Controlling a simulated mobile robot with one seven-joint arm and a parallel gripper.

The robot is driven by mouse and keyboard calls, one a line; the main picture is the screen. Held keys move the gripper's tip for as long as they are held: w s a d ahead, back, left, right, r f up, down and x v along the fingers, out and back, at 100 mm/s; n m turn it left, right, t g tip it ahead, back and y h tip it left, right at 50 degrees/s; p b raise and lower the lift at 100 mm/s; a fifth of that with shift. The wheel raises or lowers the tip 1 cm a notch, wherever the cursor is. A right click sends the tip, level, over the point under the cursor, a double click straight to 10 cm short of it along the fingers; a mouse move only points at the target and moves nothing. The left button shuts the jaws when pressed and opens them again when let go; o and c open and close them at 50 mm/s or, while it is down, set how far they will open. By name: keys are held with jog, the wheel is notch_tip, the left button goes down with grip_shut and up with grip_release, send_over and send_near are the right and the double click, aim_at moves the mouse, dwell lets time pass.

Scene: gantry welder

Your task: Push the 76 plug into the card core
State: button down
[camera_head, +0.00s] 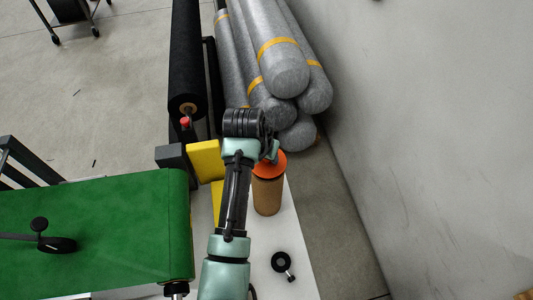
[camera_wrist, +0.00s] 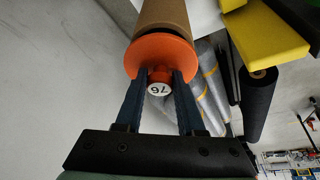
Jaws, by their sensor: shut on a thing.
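The orange 76 plug (camera_head: 270,165) is at the top end of the upright brown card core (camera_head: 267,197), which stands on a white surface. In the wrist view the plug (camera_wrist: 147,55) shows a wide round flange and a small knob with a white face marked 76. My gripper (camera_wrist: 160,77) has its two dark fingers shut on that knob. The card core (camera_wrist: 163,14) is beyond the flange, roughly in line with it. A dark band shows between flange and core; I cannot tell how deep the plug sits. My gripper and wrist partly cover the plug in the head view.
A black ring-shaped tool (camera_head: 282,263) lies on the white surface (camera_head: 290,225) near the core. A green-topped table (camera_head: 100,235) and yellow blocks (camera_head: 205,160) are to the left. Grey rolls (camera_head: 280,70) and a black roll (camera_head: 187,55) lie behind. A wall (camera_head: 430,130) bounds the right.

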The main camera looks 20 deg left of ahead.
jog(key=shift+f+b, duration=0.8)
jog(key=shift+f, duration=0.5)
jog(key=shift+c, duration=2.2)
grip_release()
jog(key=b+v, duration=0.3)
jog(key=v, duration=1)
jog(key=w+d+r+t, duration=0.3)
jog(key=r+t, duration=0.1)
jog(key=r, duration=0.3)
jog(key=w+d+r+t+y+b, duration=0.1)
jog(key=w+d+r+t, duration=0.2)
jog(key=r, duration=0.5)
jog(key=w+d+r+t, duration=0.2)
jog(key=d+r+t, duration=0.15)
jog(key=r, duration=0.35)
jog(key=s+d+r+t, duration=0.3)
jog(key=s+r+t, duration=0.3)
jog(key=r, duration=0.5)
jog(key=s+d+r+t+b, duration=0.1)
jog(key=s+d+r+t, duration=0.3)
jog(key=s+r, duration=0.5)
notch_tip(320, 180, up, 3)
jog(key=shift+s+r+t+h, duration=0.1)
jog(key=shift+s+t+h, duration=0.3)
jog(key=shift+t, duration=0.85)
